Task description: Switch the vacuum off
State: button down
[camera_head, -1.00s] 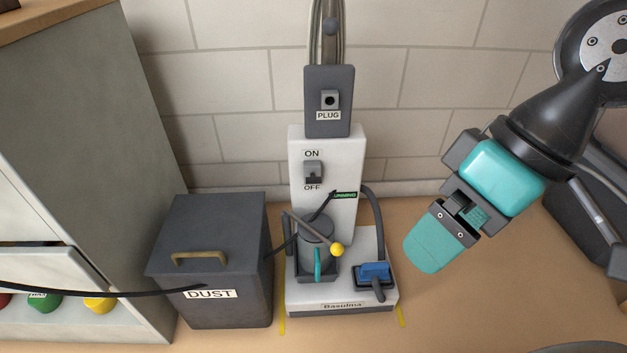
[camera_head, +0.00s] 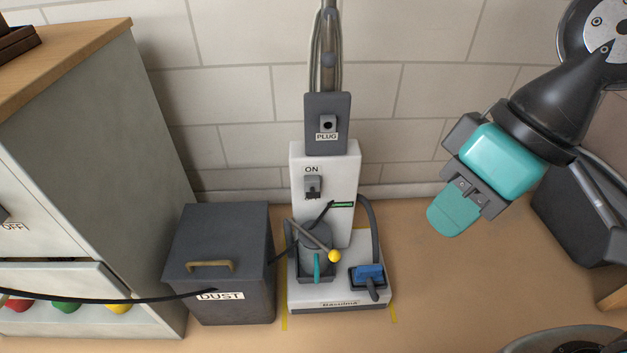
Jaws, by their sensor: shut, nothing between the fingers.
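The vacuum station is a white upright unit (camera_head: 341,225) against the wall. A small grey switch (camera_head: 313,186) sits on its front under the label ON; the label below it cannot be read now. The switch's exact position is too small to tell. A dark panel (camera_head: 340,108) marked PLUG is above it. On the base are a grey canister (camera_head: 315,238), a lever with a yellow ball (camera_head: 334,256) and a blue-topped nozzle (camera_head: 369,273). My gripper (camera_head: 449,219) is shut and empty, to the right of the unit and apart from it.
A dark bin (camera_head: 218,240) marked DUST stands left of the unit, with a black hose (camera_head: 110,299) running to it. A grey cabinet (camera_head: 97,150) fills the left side. A dark object (camera_head: 580,205) is at right. Floor in front of the unit is clear.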

aim_at(312, 195)
jog(key=k, duration=1.3)
jog(key=u, duration=0.7)
jog(key=i, duration=1.6)
jog(key=z, duration=0.7)
